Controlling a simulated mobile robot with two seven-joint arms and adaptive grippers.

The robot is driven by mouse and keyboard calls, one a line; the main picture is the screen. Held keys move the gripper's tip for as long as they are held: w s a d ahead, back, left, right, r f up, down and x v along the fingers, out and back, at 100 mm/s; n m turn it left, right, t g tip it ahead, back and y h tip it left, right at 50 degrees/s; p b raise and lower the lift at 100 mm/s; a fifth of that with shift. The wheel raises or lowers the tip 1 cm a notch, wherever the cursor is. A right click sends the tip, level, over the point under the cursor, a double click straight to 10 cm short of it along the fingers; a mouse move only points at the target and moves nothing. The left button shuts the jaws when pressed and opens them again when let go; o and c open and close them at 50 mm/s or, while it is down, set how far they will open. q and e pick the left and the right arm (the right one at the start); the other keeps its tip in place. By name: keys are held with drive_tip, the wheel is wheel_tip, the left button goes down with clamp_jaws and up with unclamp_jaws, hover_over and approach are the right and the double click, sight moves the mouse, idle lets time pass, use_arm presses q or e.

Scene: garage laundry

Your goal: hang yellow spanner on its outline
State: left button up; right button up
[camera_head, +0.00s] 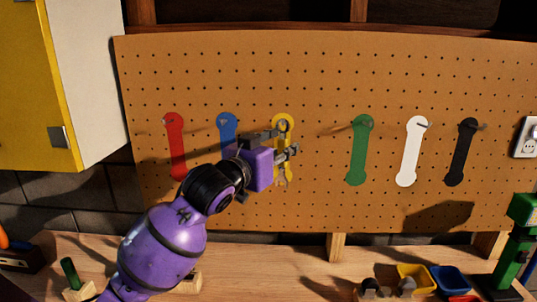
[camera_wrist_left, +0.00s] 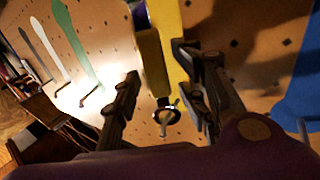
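The yellow spanner (camera_head: 283,166) is upright at the yellow outline on the pegboard, largely overlapping it. Its upper end is at the outline's hook. In the left wrist view, the yellow spanner (camera_wrist_left: 152,62) stands between my fingers, and a ring-shaped end appears around a peg. My left gripper (camera_head: 278,145) is in front of the spanner and hides its middle. In the left wrist view, the fingers of my left gripper (camera_wrist_left: 160,88) are spread, with a visible gap beside the spanner. My right gripper is not in view.
Red (camera_head: 176,150), blue (camera_head: 229,128), green (camera_head: 359,150), white (camera_head: 411,155) and black (camera_head: 461,155) outlines with hooks line the pegboard (camera_head: 330,85). A yellow cabinet (camera_head: 35,90) juts out at left. The workbench (camera_head: 270,275) holds small bins (camera_head: 417,277) and a green tool (camera_head: 517,245).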

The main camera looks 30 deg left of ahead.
use_arm(q)
drive_tip(key=s, duration=1.1)
drive_tip(key=shift+a, duration=0.35)
drive_tip(key=shift+f, duration=0.1)
